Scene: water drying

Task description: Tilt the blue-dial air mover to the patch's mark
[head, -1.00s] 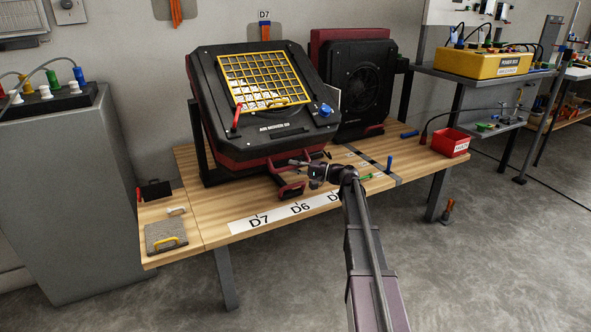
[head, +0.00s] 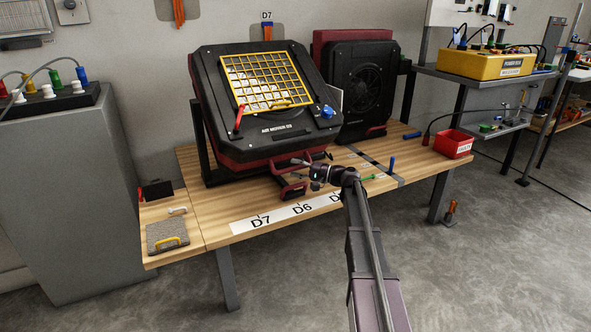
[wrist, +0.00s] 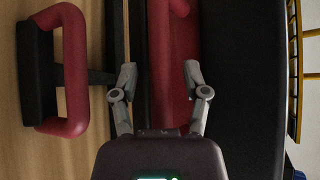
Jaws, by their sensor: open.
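The blue-dial air mover (head: 300,140) is a black, red-edged housing tilted back on the bench, with a yellow grille (head: 266,82), a red lever (head: 239,117) and a blue dial (head: 327,111). A red handle (head: 293,190) juts out low at its front and also shows in the wrist view (wrist: 75,70). My gripper (head: 299,163) is at the lower front edge, above that handle. In the wrist view my gripper (wrist: 160,76) is open, its fingers apart with a red part (wrist: 168,80) of the mover seen between them. Contact cannot be told.
A wall label (head: 266,14) reads D7. A second black fan (head: 362,85) stands behind right.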

